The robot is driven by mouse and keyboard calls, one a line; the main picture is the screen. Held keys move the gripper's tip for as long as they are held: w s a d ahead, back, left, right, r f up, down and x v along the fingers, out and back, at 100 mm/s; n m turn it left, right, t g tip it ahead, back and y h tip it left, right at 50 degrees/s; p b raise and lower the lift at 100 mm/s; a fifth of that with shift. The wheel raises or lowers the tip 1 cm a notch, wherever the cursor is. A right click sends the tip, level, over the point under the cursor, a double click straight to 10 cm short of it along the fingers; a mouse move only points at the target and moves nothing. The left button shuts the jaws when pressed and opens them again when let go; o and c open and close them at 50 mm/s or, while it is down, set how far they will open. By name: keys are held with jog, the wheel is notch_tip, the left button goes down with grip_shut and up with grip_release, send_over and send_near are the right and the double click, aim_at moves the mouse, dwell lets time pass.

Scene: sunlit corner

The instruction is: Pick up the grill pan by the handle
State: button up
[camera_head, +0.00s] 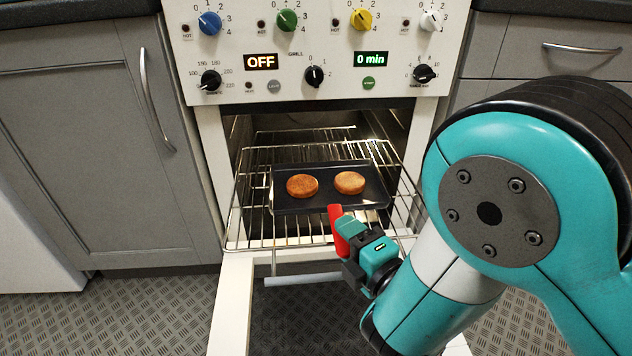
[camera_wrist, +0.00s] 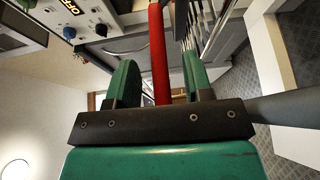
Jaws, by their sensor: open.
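The grill pan (camera_head: 328,202) is a dark, shallow rectangular tray on the pulled-out oven rack, with two round browned patties on it. Its red handle (camera_head: 338,231) points out of the oven towards me. In the wrist view the red handle (camera_wrist: 159,55) runs lengthwise between the two green fingers of my gripper (camera_wrist: 161,80). The fingers stand apart, with a visible gap on each side of the handle. In the head view my gripper (camera_head: 352,236) is at the handle and partly hides it. The pan's body is not clear in the wrist view.
The wire rack (camera_head: 255,215) sticks out of the open oven, above the lowered oven door (camera_head: 232,310). Grey cabinets (camera_head: 85,150) stand on the left, and a drawer (camera_head: 575,47) is on the right. The oven panel (camera_head: 325,45) has knobs above. Patterned floor (camera_head: 130,305) is clear at the left.

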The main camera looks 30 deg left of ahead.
jog(key=shift+w, duration=0.2)
jog(key=shift+s+a, duration=0.1)
jog(key=shift+a, duration=0.05)
jog(key=shift+a, duration=0.15)
grip_shut()
